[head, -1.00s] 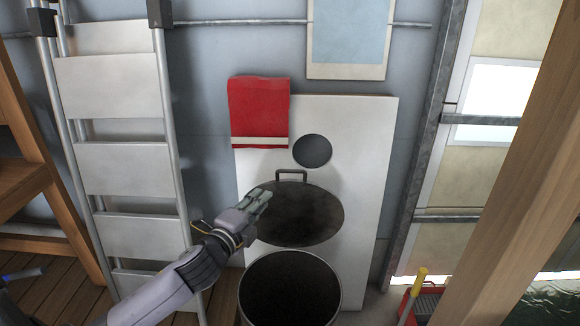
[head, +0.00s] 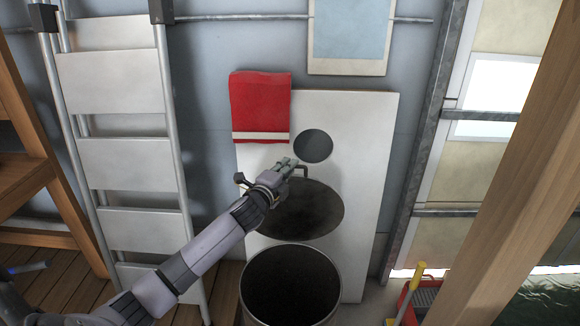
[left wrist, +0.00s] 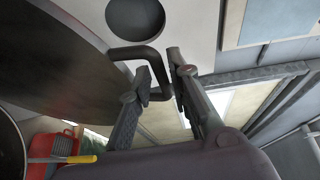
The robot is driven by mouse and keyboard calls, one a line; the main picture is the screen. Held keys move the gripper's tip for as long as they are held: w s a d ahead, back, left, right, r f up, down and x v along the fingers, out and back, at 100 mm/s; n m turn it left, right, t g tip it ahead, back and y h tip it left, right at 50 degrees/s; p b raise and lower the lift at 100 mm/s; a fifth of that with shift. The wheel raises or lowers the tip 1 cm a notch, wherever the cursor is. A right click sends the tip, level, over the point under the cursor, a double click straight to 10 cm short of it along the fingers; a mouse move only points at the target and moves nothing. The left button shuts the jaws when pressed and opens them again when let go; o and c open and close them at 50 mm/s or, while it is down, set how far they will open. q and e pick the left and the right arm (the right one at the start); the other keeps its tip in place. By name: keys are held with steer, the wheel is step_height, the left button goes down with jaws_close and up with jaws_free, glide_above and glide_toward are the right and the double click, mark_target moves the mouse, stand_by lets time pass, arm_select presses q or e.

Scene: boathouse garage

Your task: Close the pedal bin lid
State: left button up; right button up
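The pedal bin (head: 336,290) stands at the bottom centre of the head view, its round dark mouth uncovered. Its dark round lid (head: 318,210) is raised behind it, against the white panel. A bent bar handle (head: 304,170) sticks out at the lid's top edge; it also shows in the left wrist view (left wrist: 124,53). My left gripper (head: 289,163) is at this handle. In the left wrist view its two fingers (left wrist: 160,66) are apart, with part of the handle bar showing between them. Whether they touch it I cannot tell. My right gripper is not in view.
A red towel (head: 260,105) hangs above the left gripper. A stepladder (head: 125,160) stands to the left. A wooden post (head: 510,160) crosses the right side. A red container with a yellow-handled tool (head: 420,280) is at lower right.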

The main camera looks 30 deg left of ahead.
arm_select(q)
steer(key=shift+w+a, duration=0.1)
steer(key=shift+w, duration=0.65)
jaws_close()
